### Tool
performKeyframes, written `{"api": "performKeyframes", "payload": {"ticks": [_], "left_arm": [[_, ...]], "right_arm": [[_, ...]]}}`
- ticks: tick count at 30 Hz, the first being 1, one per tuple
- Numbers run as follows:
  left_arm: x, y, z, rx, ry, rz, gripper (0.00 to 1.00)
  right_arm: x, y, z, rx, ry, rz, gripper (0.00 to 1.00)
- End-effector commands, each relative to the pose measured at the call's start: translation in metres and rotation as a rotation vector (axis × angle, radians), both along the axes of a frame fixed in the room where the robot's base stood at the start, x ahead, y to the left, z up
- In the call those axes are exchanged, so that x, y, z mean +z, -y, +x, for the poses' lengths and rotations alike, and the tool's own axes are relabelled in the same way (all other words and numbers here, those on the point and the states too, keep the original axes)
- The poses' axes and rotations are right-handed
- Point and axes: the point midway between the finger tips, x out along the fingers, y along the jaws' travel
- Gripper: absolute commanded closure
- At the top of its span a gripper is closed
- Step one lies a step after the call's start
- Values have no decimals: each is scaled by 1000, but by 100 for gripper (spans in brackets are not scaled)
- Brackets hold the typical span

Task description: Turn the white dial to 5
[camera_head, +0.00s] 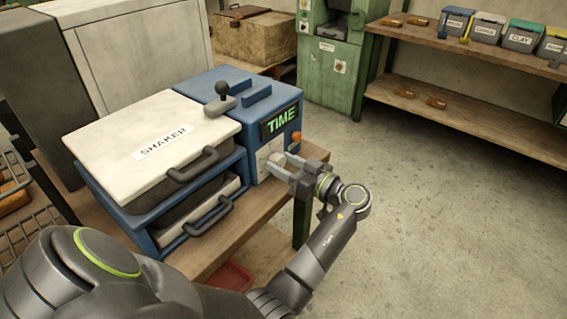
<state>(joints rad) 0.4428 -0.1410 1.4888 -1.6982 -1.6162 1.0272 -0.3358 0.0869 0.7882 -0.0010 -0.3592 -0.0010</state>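The blue shaker machine (253,97) stands on a wooden bench, with a green "TIME" display (281,121) on its control side. Below the display is a pale dial panel (264,153). My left gripper (276,164) is at this panel, its fingers pointing at the face where the white dial sits. The fingers and wrist cover most of the dial, so its pointer and numbers cannot be read. I cannot tell whether the fingers are closed on it. My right gripper is not in view.
The white "SHAKER" lid (150,140) with a dark handle lies left of the controls. An orange knob (297,137) is beside the display. A black-knobbed lever (221,92) stands on top. Shelves with labelled bins (488,28) are at the back right. The floor at right is clear.

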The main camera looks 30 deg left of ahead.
Motion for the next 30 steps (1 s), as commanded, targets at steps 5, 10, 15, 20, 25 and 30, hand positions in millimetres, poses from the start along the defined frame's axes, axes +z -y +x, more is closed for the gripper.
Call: {"api": "performKeyframes", "payload": {"ticks": [5, 10, 15, 20, 25, 30], "left_arm": [[0, 0, 0, 0, 0, 0, 73], [0, 0, 0, 0, 0, 0, 85], [0, 0, 0, 0, -20, 3, 85], [1, 0, 0, 0, -83, 8, 85], [2, -1, 1, 1, -199, 18, 85], [2, -1, 1, 1, -355, 30, 85]], "right_arm": [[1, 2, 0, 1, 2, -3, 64], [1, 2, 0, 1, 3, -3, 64], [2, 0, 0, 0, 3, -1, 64], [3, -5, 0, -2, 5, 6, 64], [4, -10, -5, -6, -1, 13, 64], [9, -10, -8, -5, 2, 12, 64]]}}
